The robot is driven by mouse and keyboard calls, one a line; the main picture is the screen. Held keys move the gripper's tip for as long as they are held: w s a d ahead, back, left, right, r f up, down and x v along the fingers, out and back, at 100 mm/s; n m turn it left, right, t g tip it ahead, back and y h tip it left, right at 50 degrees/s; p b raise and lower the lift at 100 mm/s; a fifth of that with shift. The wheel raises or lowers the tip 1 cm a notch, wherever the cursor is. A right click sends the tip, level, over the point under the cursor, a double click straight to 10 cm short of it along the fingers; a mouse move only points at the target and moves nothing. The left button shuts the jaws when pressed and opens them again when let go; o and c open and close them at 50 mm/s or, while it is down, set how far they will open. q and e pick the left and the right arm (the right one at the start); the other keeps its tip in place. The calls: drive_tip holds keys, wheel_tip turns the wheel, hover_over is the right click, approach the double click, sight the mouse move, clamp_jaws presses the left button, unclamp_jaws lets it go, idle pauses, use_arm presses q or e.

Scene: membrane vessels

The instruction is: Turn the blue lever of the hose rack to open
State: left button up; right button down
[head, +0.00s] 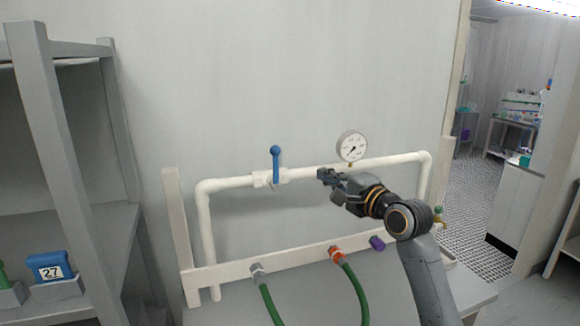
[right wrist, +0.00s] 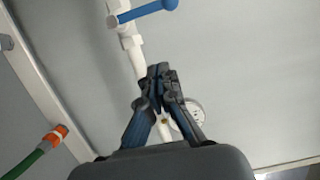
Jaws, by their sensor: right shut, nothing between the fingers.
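The blue lever (head: 276,163) stands upright, its round knob at the top, on a white valve (head: 269,179) in the white pipe of the hose rack (head: 226,184). In the right wrist view the blue lever (right wrist: 148,10) lies across the top, beyond my fingertips and apart from them. My right gripper (head: 322,175) is shut and empty, in front of the pipe to the right of the lever. In the right wrist view the right gripper's fingertips (right wrist: 159,72) are together over the white pipe. My left gripper is not in view.
A pressure gauge (head: 352,147) sits on the pipe above my right gripper. Below, green hoses with a grey connector (head: 258,273) and an orange connector (head: 337,254) hang from the lower rail, beside a purple piece (head: 377,243). A grey shelf (head: 72,232) stands at left.

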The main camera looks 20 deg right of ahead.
sight(276, 169)
drive_tip(key=w+a+p, duration=0.5)
drive_tip(key=w+a, duration=0.1)
drive_tip(key=w, duration=0.2)
drive_tip(key=shift+w+a+p, duration=0.2)
drive_tip(key=shift+a+p, duration=0.1)
drive_tip(key=shift+f, duration=0.15)
drive_tip(key=shift+w+d, duration=0.1)
